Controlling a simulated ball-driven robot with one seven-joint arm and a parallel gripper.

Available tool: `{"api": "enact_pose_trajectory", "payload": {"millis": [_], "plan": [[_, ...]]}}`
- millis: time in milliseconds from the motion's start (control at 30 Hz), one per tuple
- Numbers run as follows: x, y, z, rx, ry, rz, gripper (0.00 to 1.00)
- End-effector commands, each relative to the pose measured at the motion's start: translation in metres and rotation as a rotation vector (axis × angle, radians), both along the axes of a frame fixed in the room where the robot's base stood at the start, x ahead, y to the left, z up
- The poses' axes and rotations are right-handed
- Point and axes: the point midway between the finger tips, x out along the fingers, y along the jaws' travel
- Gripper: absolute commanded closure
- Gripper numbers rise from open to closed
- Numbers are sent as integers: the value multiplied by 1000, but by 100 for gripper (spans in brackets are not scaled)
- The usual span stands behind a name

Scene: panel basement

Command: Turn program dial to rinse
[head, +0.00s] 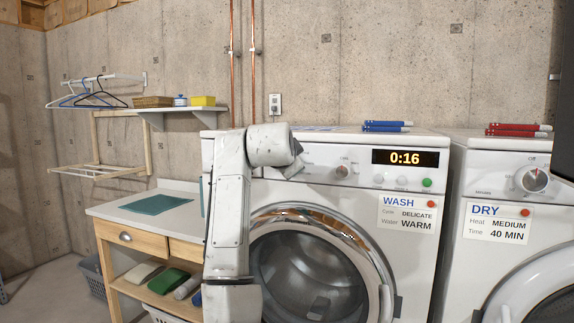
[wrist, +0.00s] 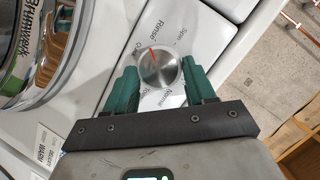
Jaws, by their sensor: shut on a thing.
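The program dial (wrist: 160,68) is a round silver knob with a red pointer line. In the wrist view its pointer aims up and slightly left, between the word Rinse and a partly hidden label to its left. Spin is printed to the right of Rinse, and Normal is below the dial. My gripper (wrist: 160,86) has its two green fingers on opposite sides of the dial, shut on it. In the head view my arm's end is at the left of the washer (head: 368,146) panel, and it hides the dial and the fingertips.
The washer's display (head: 405,158) reads 0:16. A small knob (head: 342,171) and a green button (head: 427,182) are on the same panel, to the right. The dryer (head: 490,190) stands at the right. A wooden table (head: 150,211) is left of my arm.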

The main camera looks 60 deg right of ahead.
Motion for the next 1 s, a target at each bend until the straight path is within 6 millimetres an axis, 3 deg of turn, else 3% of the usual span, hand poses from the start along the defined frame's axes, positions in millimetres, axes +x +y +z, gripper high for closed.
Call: {"api": "enact_pose_trajectory", "payload": {"millis": [333, 833, 867, 1000], "plan": [[-1, -1, -5, 16, -117, 0, 76], [-1, -1, -5, 19, -133, 0, 76], [-1, -1, -5, 19, -133, 0, 44], [-1, -1, -4, 17, -134, 0, 30]]}}
